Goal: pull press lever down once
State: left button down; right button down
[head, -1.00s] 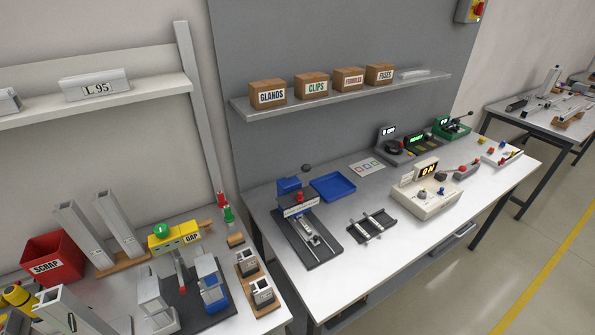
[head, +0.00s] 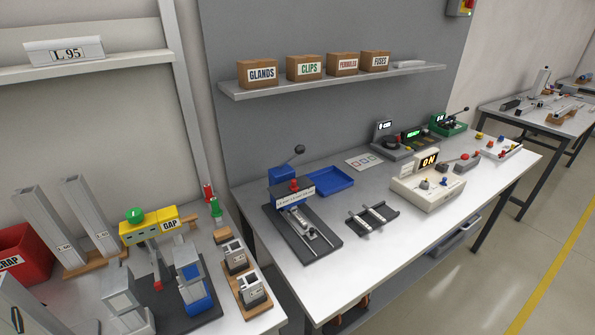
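The blue press (head: 282,175) stands on a dark base plate (head: 318,240) at the left end of the white workbench. Its lever rises from the blue head up and to the right and ends in a dark round knob (head: 299,149). The lever is raised. A red part and a white label plate (head: 295,197) sit on the front of the press, above a metal slide with rails. Neither of my grippers shows in the head view, and nothing touches the lever.
A blue tray (head: 330,182) lies close behind and right of the press. A dark rail fixture (head: 372,219) and a beige control box (head: 428,192) reading ON stand farther right. The shelf (head: 330,83) with boxes hangs above.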

aim_at(300, 149)
jog(key=l+u, duration=0.1)
jog(key=u, duration=1.15)
jog(key=k+l+u, duration=0.25)
jog(key=l+u, duration=0.2)
jog(key=k+l+u, duration=0.45)
jog(key=l, duration=0.15)
jog(key=k+l+u, duration=0.65)
jog(key=k+u, duration=0.15)
jog(key=u, duration=0.15)
jog(key=k+l, duration=0.1)
jog(key=k, duration=0.75)
